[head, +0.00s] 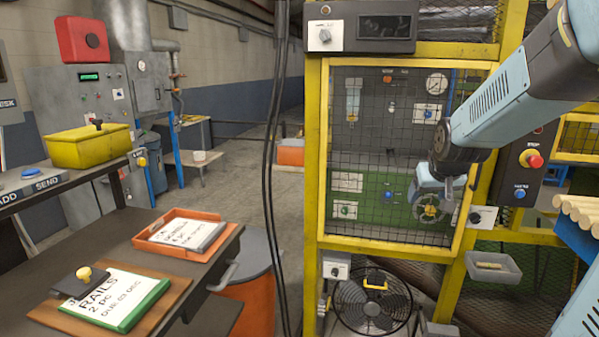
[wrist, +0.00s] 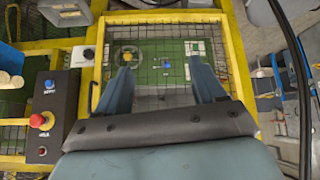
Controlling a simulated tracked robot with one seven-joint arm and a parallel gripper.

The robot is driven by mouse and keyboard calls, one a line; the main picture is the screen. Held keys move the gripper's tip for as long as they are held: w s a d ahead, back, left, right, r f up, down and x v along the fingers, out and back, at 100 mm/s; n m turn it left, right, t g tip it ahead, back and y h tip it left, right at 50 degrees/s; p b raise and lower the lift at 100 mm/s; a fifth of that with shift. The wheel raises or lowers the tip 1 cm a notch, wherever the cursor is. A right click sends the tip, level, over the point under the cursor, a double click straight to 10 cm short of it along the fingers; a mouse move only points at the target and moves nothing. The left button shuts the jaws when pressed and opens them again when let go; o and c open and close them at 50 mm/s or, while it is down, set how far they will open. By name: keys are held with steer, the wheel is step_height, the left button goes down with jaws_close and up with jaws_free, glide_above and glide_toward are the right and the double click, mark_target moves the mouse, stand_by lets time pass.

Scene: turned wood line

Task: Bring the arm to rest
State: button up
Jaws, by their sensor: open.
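My arm (head: 515,90) reaches in from the right in the head view, bent at the elbow. My gripper (head: 448,192) hangs in front of the yellow-framed mesh door (head: 400,150), and its fingers are small and partly lost against the door there. In the wrist view my gripper (wrist: 160,90) shows two blue-grey fingers spread well apart. Nothing is between them. Behind them are the mesh and a green panel (wrist: 165,62). I cannot tell how far the fingers are from the mesh.
A control box with a red stop button (head: 531,158) is right of the door. A grey tray (head: 492,267) and wooden rods (head: 578,211) are lower right. Left, a bench holds an orange tray (head: 143,238) and a green-edged card (head: 110,297). Black cables (head: 272,140) hang left of the door.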

steer(key=s+a+r+g, duration=0.1)
steer(key=s+a+r, duration=0.1)
steer(key=s, duration=0.9)
steer(key=s+a+r+y, duration=0.1)
steer(key=s+a, duration=0.4)
steer(key=s, duration=0.6)
steer(key=shift+s+a+r+n+g, duration=0.3)
steer(key=shift+s+r+g, duration=0.1)
steer(key=shift+r, duration=0.2)
